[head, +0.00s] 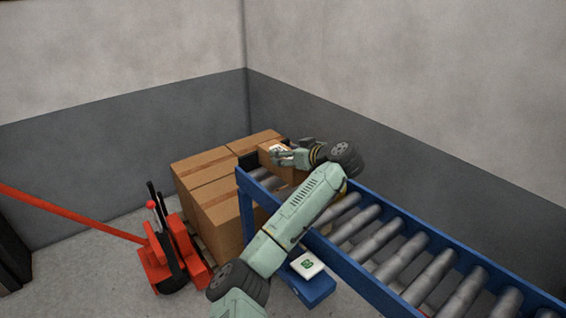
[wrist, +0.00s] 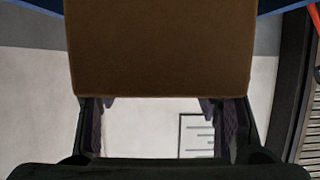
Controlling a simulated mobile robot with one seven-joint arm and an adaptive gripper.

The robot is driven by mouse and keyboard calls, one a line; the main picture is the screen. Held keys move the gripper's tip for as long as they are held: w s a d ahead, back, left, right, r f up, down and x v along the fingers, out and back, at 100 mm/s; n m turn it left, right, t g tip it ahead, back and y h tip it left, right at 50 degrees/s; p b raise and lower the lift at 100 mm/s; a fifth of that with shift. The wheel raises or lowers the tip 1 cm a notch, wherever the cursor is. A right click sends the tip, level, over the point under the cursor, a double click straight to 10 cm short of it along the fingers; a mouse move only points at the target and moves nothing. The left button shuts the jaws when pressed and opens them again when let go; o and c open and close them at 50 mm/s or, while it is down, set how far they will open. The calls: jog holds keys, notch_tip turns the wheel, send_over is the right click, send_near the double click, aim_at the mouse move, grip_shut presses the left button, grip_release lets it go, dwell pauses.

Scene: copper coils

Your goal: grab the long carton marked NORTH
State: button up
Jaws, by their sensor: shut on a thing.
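My gripper (head: 283,157) is at the far end of the roller conveyor, shut on a brown carton (head: 266,158). A pale label shows on the carton beside the fingers, but it is too small to read, so I cannot confirm the word NORTH. In the wrist view the carton (wrist: 160,50) fills the upper middle as a plain brown face, and the fingers of my gripper (wrist: 160,122) reach up to its two lower corners. My arm hides part of the conveyor near the carton.
The blue-framed roller conveyor (head: 348,268) runs from the far end to the lower right, its near rollers bare. Large taped cartons (head: 205,162) are stacked left of it. A red pallet truck (head: 165,262) stands farther left. Grey walls (head: 130,125) meet in a corner behind.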

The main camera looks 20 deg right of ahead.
jog(key=c, duration=0.4)
jog(key=shift+r, duration=0.2)
